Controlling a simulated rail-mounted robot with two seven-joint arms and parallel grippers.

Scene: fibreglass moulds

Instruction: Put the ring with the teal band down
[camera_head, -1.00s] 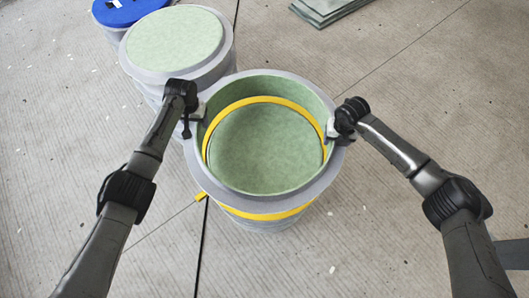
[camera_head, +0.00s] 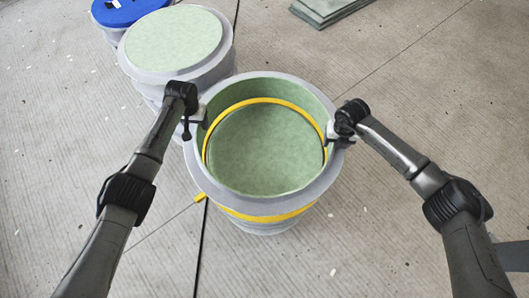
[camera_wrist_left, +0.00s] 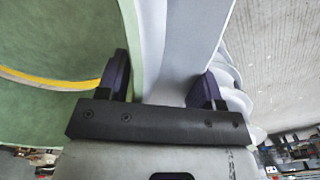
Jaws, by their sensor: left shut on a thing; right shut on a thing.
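A grey ring (camera_head: 323,187) with a green inner wall sits over or on a round mould (camera_head: 262,226) with a yellow band; I cannot tell whether they touch. No teal band shows; the bands in view are yellow. A yellow circle (camera_head: 262,99) runs inside around a green floor (camera_head: 265,150). My left gripper (camera_head: 198,114) is shut on the ring's left wall, and my right gripper (camera_head: 335,131) on its right wall. In the left wrist view the wall (camera_wrist_left: 165,40) stands between the fingers (camera_wrist_left: 160,85).
A grey stack with a green top (camera_head: 175,40) stands close behind at upper left. Behind it is a blue-topped item (camera_head: 128,10). Flat green-grey sheets (camera_head: 328,8) lie at the top. A small yellow piece (camera_head: 200,197) shows by the mould. Floor at right is clear.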

